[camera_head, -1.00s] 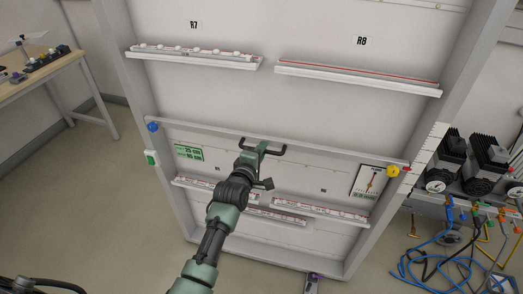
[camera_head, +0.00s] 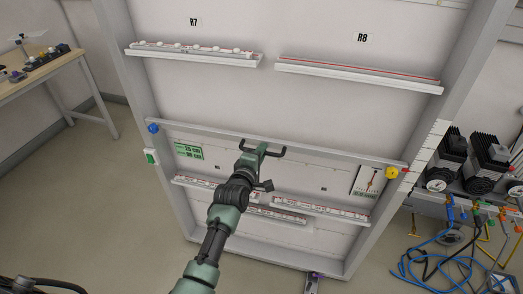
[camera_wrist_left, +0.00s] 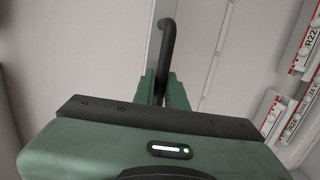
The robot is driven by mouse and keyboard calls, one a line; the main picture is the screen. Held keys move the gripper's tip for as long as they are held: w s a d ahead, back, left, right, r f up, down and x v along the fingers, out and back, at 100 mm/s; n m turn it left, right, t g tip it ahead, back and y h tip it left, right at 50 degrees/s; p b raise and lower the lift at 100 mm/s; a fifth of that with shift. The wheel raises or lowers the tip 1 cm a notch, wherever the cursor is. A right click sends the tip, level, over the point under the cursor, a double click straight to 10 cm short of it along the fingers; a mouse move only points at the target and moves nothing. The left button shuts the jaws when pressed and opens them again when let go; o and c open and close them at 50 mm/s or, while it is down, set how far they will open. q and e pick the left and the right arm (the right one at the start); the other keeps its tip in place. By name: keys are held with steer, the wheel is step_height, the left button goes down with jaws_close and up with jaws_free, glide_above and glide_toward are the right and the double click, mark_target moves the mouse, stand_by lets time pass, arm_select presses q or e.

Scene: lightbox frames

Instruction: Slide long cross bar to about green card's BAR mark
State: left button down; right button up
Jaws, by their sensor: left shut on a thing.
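The long cross bar (camera_head: 330,155) is a pale grey bar across the tall light frame, sloping down to the right in the head view. It has a blue knob (camera_head: 153,128) at its left end and a yellow knob (camera_head: 392,173) at its right end. My left gripper (camera_head: 262,150) is shut on the bar's dark handle (camera_head: 280,149), near mid-bar. The wrist view shows the handle (camera_wrist_left: 167,40) between the fingers (camera_wrist_left: 161,88). My right gripper is not in view.
Ledges R7 (camera_head: 195,58) and R8 (camera_head: 358,80) are above the bar; several loaded ledges (camera_head: 320,211) are below. Pumps and blue hoses (camera_head: 420,262) stand at right, a bench at left.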

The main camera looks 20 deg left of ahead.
arm_select(q)
steer(key=c, duration=1.5)
jaws_free()
steer(key=shift+o, duration=0.2)
steer(key=v, duration=0.7)
steer(key=shift+s+b, duration=0.4)
steer(key=shift+s, duration=0.05)
steer(key=s+d+f+m+g, duration=0.1)
steer(key=s+f+m+g, duration=0.3)
steer(key=f, duration=0.7)
steer(key=s+d+f+m+g, duration=0.1)
steer(key=s+f+m, duration=0.2)
steer(key=s+f, duration=0.6)
steer(key=s+d+f+m+g, duration=0.1)
steer(key=s+f+m+g, duration=0.15)
steer(key=f, duration=1.05)
steer(key=s+a+f+m+g, duration=0.2)
steer(key=s+f, duration=0.4)
steer(key=s, duration=0.6)
steer(key=s+a+f+m+g, duration=0.2)
steer(key=s+f+m, duration=0.3)
steer(key=s, duration=0.8)
steer(key=s+a+f+m+g, duration=0.2)
steer(key=s+f, duration=0.5)
steer(key=s, duration=0.5)
steer(key=shift+s+a+f+m+g+y, duration=0.25)
steer(key=shift+m+g, duration=0.3)
steer(key=shift+m, duration=0.4)
